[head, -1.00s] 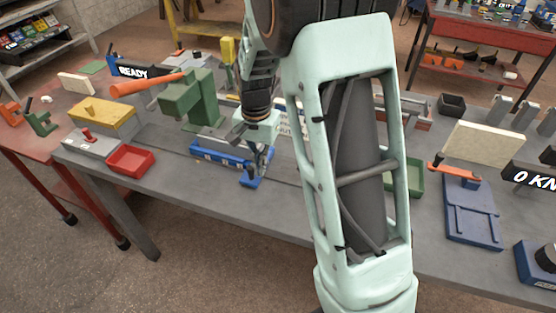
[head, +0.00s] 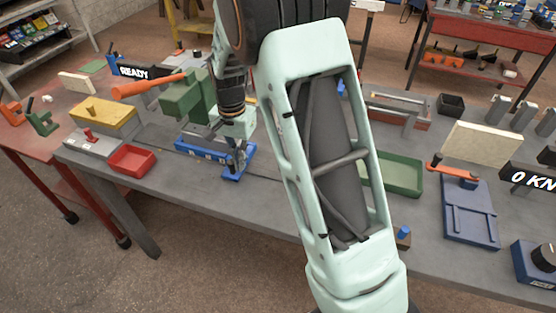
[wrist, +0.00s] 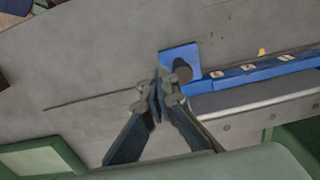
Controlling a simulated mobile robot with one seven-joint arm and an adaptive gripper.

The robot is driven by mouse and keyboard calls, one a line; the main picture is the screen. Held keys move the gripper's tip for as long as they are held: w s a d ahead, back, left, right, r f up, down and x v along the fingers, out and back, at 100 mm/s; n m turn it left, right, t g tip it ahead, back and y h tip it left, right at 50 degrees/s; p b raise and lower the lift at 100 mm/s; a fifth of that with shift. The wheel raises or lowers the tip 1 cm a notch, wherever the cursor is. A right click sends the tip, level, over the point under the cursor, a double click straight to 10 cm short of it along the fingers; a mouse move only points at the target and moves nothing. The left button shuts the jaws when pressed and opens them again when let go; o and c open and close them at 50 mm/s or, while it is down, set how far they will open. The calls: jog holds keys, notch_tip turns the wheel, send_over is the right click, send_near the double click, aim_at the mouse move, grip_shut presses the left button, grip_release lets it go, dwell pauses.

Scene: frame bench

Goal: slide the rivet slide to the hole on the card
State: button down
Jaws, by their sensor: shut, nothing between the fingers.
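The rivet slide (head: 212,154) is a long blue bar with pale marks, lying along a grey rail in front of the green press. A flat blue tab sticks out at its right end. In the wrist view the tab (wrist: 176,55) carries a dark round peg. My gripper (head: 237,164) is shut and empty, low at the tab end. In the wrist view its fingertips (wrist: 158,90) are right beside the peg; I cannot tell whether they touch. A small orange mark (wrist: 262,52) shows beside the bar. I cannot make out the card or its hole.
The green press (head: 188,100) with an orange lever stands behind the slide. A red tray (head: 131,160) lies to its left, and a green tray (head: 405,178) to the right behind my arm. The bench front before the slide is clear.

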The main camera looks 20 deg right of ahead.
jog(key=shift+w+a+p, duration=0.4)
jog(key=shift+w+a, duration=0.55)
jog(key=shift+a, duration=0.5)
jog(key=shift+w+a+p, duration=0.35)
jog(key=shift+w+a, duration=0.65)
jog(key=shift+a, duration=0.4)
jog(key=shift+w+a+p, duration=0.4)
jog(key=shift+w+a, duration=0.55)
jog(key=shift+a, duration=0.5)
jog(key=shift+s+d, duration=0.45)
jog(key=shift+d, duration=0.2)
notch_tip(320, 180, up, 7)
jog(key=p, duration=0.4)
